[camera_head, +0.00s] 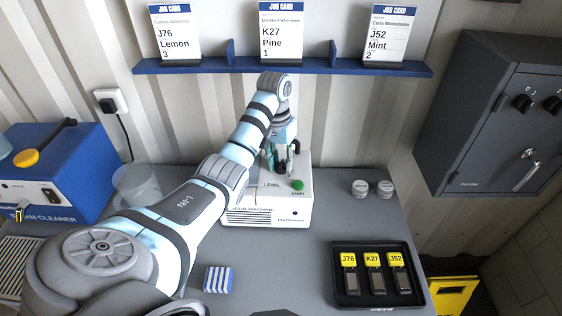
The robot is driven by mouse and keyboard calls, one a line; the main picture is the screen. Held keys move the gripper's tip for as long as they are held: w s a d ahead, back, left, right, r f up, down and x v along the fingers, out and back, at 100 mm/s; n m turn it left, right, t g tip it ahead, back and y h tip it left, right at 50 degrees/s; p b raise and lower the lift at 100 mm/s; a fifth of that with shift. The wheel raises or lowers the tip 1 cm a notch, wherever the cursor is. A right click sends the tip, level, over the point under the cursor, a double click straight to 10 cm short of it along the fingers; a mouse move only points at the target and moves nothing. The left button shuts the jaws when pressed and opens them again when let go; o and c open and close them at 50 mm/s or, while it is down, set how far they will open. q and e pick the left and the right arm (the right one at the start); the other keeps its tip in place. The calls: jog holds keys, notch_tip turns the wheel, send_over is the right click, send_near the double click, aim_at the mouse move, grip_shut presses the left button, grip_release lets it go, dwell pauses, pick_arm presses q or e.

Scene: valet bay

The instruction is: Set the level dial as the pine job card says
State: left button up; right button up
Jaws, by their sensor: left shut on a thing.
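The pine job card (281,32) stands in the middle of the wall shelf and reads K27, Pine, 1. The white machine (262,211) on the table has a LEVEL label and a green START button (297,185) on its top. My left arm reaches over the table from the left. My left gripper (279,165) points down at the machine top behind the LEVEL label, shut on the level dial. The gripper hides the dial, so its setting cannot be read. My right gripper is not in view.
The blue shelf (210,66) also holds lemon (174,33) and mint (389,33) cards. A black key tray (345,299), two small tins (361,188) and a striped block (218,279) lie on the table. A foam cleaner (62,170) stands left; a dark cabinet (480,120) hangs right.

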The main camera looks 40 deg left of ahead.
pick_arm(q)
jog(key=m, duration=0.6)
jog(key=shift+w, duration=0.1)
dwell(0.4)
jog(key=o, duration=1)
jog(key=shift+o, duration=0.8)
jog(key=shift+w, duration=0.1)
